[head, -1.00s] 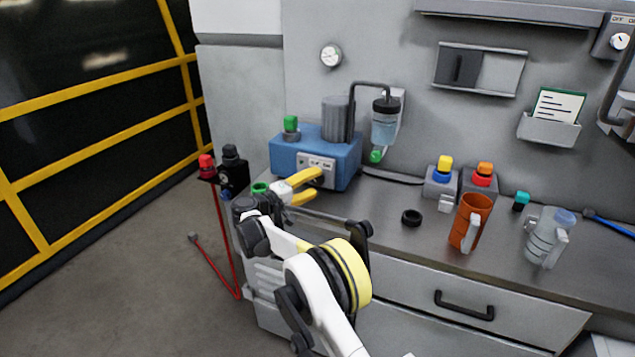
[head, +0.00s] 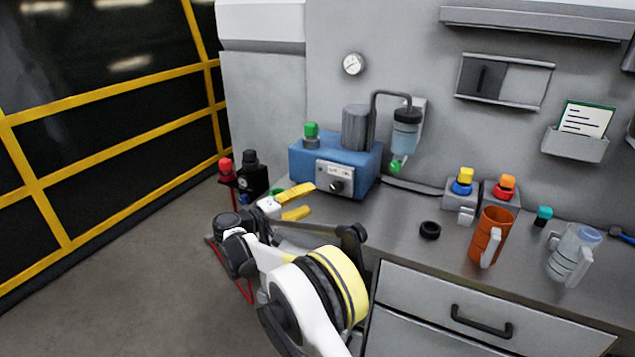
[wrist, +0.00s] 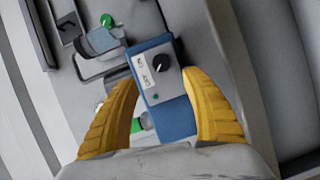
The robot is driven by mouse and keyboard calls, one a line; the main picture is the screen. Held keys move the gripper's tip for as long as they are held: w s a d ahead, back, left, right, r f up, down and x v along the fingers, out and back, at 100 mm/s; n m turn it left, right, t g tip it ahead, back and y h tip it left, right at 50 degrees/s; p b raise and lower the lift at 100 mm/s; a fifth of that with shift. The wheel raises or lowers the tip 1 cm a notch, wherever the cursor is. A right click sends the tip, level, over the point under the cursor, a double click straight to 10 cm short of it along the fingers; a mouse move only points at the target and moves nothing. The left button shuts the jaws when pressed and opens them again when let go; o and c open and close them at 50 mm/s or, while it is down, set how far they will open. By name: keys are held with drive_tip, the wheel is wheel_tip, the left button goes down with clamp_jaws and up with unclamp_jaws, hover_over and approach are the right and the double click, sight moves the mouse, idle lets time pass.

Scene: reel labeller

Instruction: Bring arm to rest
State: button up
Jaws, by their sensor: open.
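My gripper (head: 303,201) has yellow fingers that stand apart with nothing between them. In the head view it is over the left end of the counter, in front of the blue pump unit (head: 352,182). In the wrist view my gripper (wrist: 165,115) is open, and the blue unit (wrist: 176,118) with its black knob shows beyond and between the fingers. My arm reaches up from the bottom of the head view, bent at the elbow. A green-topped item on the counter is partly hidden behind the gripper.
The steel counter (head: 395,220) holds a black ring (head: 430,230), an orange mug (head: 490,237) and a clear jug (head: 574,254). Yellow and orange buttons stand behind them. A red-knobbed fitting (head: 226,168) is at the counter's left end. Open floor (head: 130,290) lies left, before a yellow-railed barrier (head: 120,147).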

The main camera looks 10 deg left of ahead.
drive_tip(key=d+r+m+g+y, duration=0.1)
drive_tip(key=d+r, duration=0.3)
drive_tip(key=d, duration=0.2)
drive_tip(key=d+r+g+y, duration=0.1)
drive_tip(key=d+r+g, duration=0.1)
drive_tip(key=d+r, duration=0.35)
drive_tip(key=s+d+r+m+g+y, duration=0.2)
drive_tip(key=s+d+r+y, duration=0.15)
drive_tip(key=s+d, duration=0.9)
drive_tip(key=s+d+m+g+y, duration=0.1)
drive_tip(key=s+d, duration=0.3)
drive_tip(key=s, duration=0.3)
drive_tip(key=s+d+m+y, duration=0.1)
drive_tip(key=s+d+y, duration=0.1)
drive_tip(key=s+d, duration=0.35)
drive_tip(key=s+f+m+y, duration=0.1)
drive_tip(key=s+f, duration=0.2)
drive_tip(key=s, duration=0.5)
drive_tip(key=s+f+m+y, duration=0.1)
drive_tip(key=s+f+y, duration=0.1)
drive_tip(key=s, duration=0.6)
drive_tip(key=shift+s+a+f+m+t, duration=0.3)
drive_tip(key=shift+s+a+f, duration=0.1)
drive_tip(key=shift+a+f, duration=0.05)
